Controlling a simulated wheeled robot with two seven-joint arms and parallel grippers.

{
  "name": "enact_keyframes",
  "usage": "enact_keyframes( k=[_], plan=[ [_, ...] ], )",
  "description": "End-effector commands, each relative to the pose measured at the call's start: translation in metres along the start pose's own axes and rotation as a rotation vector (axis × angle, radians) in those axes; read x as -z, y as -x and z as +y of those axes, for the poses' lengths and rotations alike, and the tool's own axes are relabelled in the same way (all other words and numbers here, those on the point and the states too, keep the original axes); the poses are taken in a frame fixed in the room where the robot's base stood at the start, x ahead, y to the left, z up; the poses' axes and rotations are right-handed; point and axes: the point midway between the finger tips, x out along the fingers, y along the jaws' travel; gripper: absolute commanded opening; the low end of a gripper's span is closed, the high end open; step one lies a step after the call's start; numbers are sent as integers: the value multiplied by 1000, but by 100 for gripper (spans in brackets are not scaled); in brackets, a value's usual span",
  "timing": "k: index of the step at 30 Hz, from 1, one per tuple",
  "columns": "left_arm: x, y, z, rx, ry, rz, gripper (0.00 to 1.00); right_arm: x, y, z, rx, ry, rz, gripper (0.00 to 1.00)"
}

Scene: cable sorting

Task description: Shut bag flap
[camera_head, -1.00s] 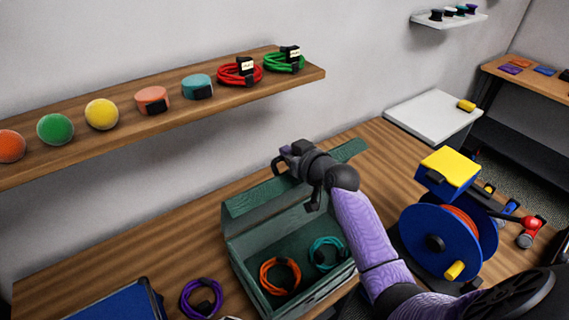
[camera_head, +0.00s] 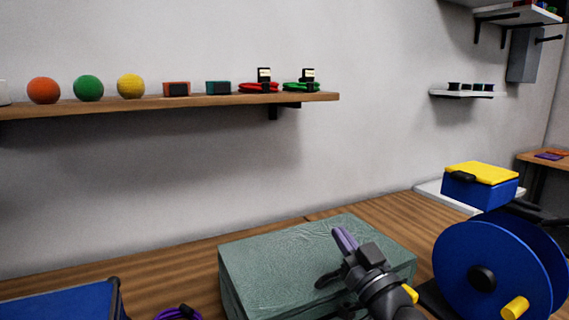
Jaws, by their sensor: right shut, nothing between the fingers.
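The green bag (camera_head: 250,295) stands on the wooden table at the bottom centre. Its flap (camera_head: 290,252) lies flat over the top, and the inside is hidden. My right gripper (camera_head: 345,258) is over the right part of the flap, shut with nothing in it. Whether it touches the flap is hard to tell. My left gripper is out of view.
A blue cable reel (camera_head: 483,278) stands right of the bag, with a yellow-lidded blue box (camera_head: 480,186) behind it. A purple cable (camera_head: 177,313) and a blue case (camera_head: 60,305) lie to the left. A wooden shelf (camera_head: 225,100) with balls and cables hangs above.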

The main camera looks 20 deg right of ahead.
Motion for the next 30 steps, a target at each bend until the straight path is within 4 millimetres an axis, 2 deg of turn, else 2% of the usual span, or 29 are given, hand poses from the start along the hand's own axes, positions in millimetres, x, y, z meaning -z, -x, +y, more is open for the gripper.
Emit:
enact_keyframes(
  k=[1, 4, 12, 19, 30],
  plan=[
    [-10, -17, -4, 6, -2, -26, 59, -18, 9, 0, 1, 0, 1, 0],
    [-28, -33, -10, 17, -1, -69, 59, -30, 19, 0, 2, -1, 72, 0],
    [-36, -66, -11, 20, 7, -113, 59, -52, 37, 1, 2, -2, 204, 0],
    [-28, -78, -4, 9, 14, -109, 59, -57, 42, 1, 3, -1, 251, 0],
    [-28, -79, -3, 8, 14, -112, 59, -60, 43, 0, 3, -3, 251, 0]
  ],
)
